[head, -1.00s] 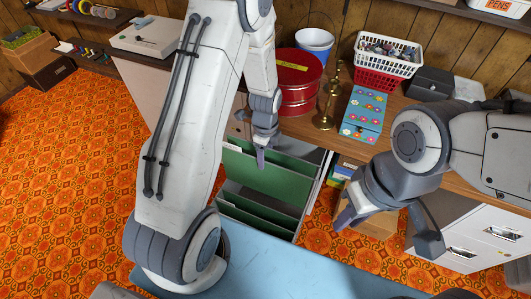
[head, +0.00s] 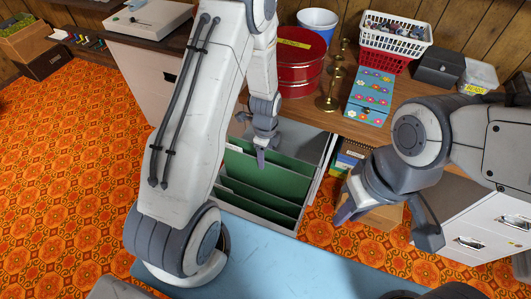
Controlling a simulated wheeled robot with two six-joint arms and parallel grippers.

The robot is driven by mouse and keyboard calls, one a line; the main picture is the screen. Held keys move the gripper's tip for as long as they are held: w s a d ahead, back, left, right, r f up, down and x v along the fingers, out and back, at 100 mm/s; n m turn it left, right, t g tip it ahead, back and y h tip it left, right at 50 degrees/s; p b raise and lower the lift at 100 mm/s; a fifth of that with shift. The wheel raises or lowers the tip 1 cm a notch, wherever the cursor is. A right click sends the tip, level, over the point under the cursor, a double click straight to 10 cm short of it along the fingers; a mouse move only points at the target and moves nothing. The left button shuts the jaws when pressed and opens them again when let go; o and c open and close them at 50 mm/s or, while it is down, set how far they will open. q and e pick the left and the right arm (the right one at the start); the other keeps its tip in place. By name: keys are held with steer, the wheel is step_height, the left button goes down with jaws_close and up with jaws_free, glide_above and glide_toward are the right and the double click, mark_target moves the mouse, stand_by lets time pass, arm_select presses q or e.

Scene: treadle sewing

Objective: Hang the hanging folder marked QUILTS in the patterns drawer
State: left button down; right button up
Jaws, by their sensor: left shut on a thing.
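The patterns drawer (head: 262,222) stands pulled open in the middle of the head view, below the wooden worktop. Several green hanging folders (head: 262,204) stand in it in a row. My left gripper (head: 261,157) points down over the drawer and is shut on the top edge of the rearmost large green folder (head: 288,178). This folder is upright, its lower part hidden behind the folders in front. No QUILTS marking can be read.
The worktop (head: 335,123) carries a red tin (head: 300,72), brass stands (head: 333,88), a flowered blue box (head: 370,95) and baskets (head: 391,40). A white drawer cabinet (head: 480,228) stands at the right. A pale blue surface (head: 290,268) lies in front. Orange patterned floor (head: 75,180) is free at left.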

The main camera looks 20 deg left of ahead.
arm_select(q)
steer(key=shift+f+b, duration=3.8)
steer(key=shift+f, duration=2.05)
jaws_free()
step_height(320, 180, up, 10)
steer(key=shift+r+p, duration=0.25)
steer(key=shift+p, duration=0.25)
